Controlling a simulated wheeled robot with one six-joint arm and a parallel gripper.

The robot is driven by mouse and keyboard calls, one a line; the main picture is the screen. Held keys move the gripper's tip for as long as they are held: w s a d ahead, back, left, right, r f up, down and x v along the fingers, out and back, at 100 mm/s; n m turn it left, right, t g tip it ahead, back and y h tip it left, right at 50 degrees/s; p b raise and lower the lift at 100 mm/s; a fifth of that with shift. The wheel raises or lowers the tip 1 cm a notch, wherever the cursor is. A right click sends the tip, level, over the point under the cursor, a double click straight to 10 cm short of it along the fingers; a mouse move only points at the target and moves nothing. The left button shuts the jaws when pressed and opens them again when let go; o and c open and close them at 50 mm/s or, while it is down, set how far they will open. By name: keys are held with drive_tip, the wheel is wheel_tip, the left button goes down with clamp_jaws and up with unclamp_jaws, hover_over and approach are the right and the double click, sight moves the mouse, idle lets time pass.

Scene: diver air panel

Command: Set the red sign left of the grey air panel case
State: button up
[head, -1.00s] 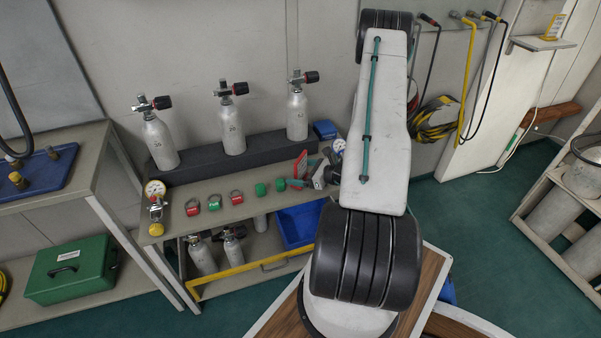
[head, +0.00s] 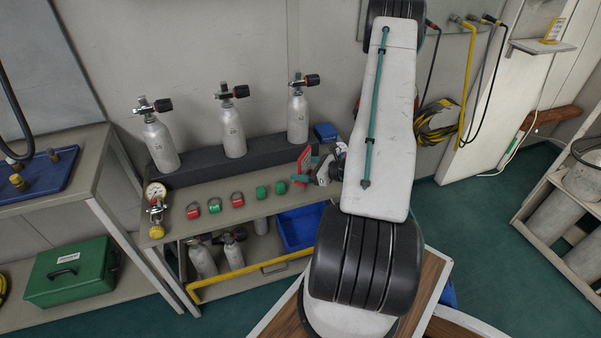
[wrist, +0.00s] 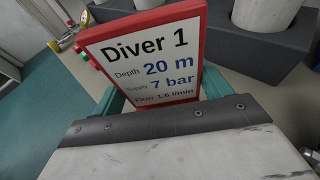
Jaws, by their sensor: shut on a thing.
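The red sign (wrist: 143,58) has a red frame and a white face reading "Diver 1", 20 m, 7 bar. It fills the upper middle of the wrist view. My gripper (wrist: 162,95) is shut on its lower part, with a teal finger at each side. In the head view the sign (head: 304,162) is small and roughly upright, held by my gripper (head: 303,178) above the right part of the shelf top. I cannot pick out the grey air panel case; my arm hides the area right of the sign.
The cart (head: 205,199) bears red and green rings in a row and a gauge (head: 155,192) at its left. Silver cylinders (head: 231,130) stand in a dark block (head: 195,170) behind. A blue box (head: 325,131) sits at the back right. Clear shelf top is limited.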

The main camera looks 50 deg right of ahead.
drive_tip(key=s+d+r, duration=0.1)
drive_tip(key=s, duration=1.3)
drive_tip(key=shift+s+d+r, duration=0.15)
drive_tip(key=shift+s+d, duration=0.1)
drive_tip(key=shift+s, duration=0.05)
